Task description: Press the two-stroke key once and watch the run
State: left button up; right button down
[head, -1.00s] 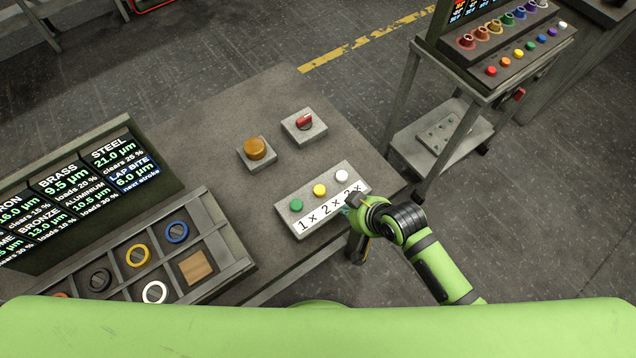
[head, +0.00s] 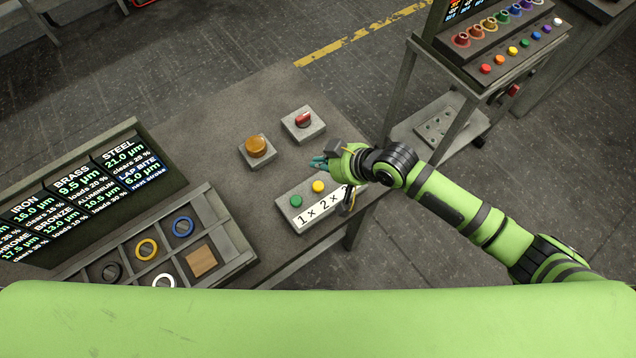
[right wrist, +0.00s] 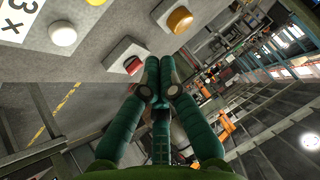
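The key box (head: 306,193) sits at the table's near right edge. Its green key (head: 296,201) is by the 1× label and its yellow key (head: 318,186) by the 2× label (head: 324,204). The white key is hidden by my right arm in the head view, but shows in the right wrist view (right wrist: 62,33), near the 3× label. My right gripper (head: 318,162) is above the table just behind the box, beyond the yellow key and apart from it. In the right wrist view its fingers (right wrist: 158,76) are together and empty. My left gripper is out of view.
An amber button (head: 255,146) and a red rotary switch (head: 303,119) stand behind the key box. A display board (head: 75,190) with metal readings and a compartment tray (head: 238,232) of rings are at left. A trolley (head: 480,85) with coloured buttons is at right.

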aim_at(321, 187)
notch_tip(321, 187, down, 8)
jog(key=b, duration=0.6)
jog(key=shift+f, duration=0.15)
jog(key=shift+f+b, duration=0.3)
dwell(0.7)
jog(key=shift+f, duration=0.35)
